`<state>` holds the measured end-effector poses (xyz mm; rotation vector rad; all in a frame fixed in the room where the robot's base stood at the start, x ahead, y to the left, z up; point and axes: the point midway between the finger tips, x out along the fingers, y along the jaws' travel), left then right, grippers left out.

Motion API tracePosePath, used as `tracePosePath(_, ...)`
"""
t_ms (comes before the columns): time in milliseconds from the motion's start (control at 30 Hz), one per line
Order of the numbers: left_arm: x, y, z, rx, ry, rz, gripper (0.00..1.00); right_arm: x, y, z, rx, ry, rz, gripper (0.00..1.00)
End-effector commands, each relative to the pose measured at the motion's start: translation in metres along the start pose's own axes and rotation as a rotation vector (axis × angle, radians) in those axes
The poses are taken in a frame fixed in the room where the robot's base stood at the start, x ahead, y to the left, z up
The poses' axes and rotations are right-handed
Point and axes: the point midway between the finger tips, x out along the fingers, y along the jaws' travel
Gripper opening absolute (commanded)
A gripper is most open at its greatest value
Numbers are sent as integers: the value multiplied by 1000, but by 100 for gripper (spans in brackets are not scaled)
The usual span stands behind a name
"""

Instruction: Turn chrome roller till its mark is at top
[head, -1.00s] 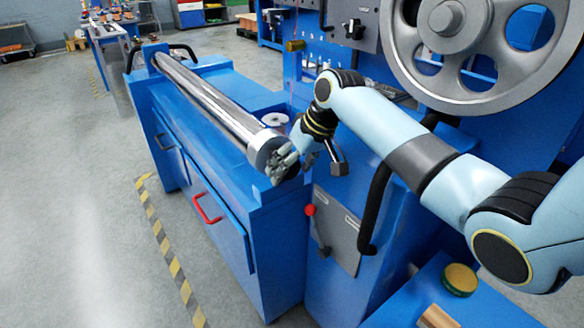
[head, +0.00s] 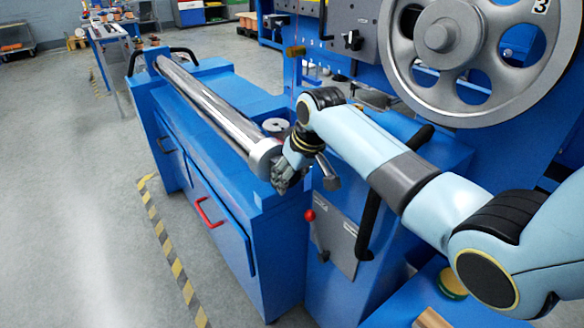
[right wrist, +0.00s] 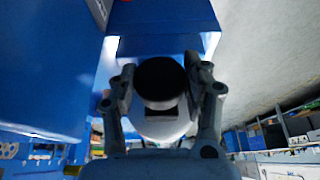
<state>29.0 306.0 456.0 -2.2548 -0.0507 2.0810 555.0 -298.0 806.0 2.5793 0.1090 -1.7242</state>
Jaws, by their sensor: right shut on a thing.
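The chrome roller (head: 205,97) lies along the top of the blue cabinet bench, running from the far left end to the near right end. My right gripper (head: 284,178) is at its near end, by the pale end collar (head: 263,154). In the right wrist view the two fingers (right wrist: 163,100) stand on both sides of the dark round end (right wrist: 161,78) of the roller and are shut on it. A dark notch shows at the edge of that end face. I cannot tell whether it is the mark. My left gripper is not in view.
A large grey spoked wheel (head: 465,55) stands at upper right. A red-knobbed lever (head: 310,215) and a black bar handle (head: 369,205) are on the blue machine near my right forearm. The floor (head: 80,220) at left is clear.

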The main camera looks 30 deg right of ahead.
Motion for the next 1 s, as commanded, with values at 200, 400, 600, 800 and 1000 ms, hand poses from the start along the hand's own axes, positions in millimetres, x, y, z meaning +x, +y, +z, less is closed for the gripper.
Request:
tracePosePath(200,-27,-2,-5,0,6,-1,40,-4,-4,-1,-62,-1,146,16)
tracePosePath(400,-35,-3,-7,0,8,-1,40,-2,-4,-1,-110,-1,264,16)
tracePosePath(600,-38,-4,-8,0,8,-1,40,0,-4,0,-142,1,342,16)
tracePosePath(800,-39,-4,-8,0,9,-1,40,0,-3,0,-156,0,378,16)
tracePosePath(1000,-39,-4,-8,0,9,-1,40,0,-3,0,-157,0,383,16)
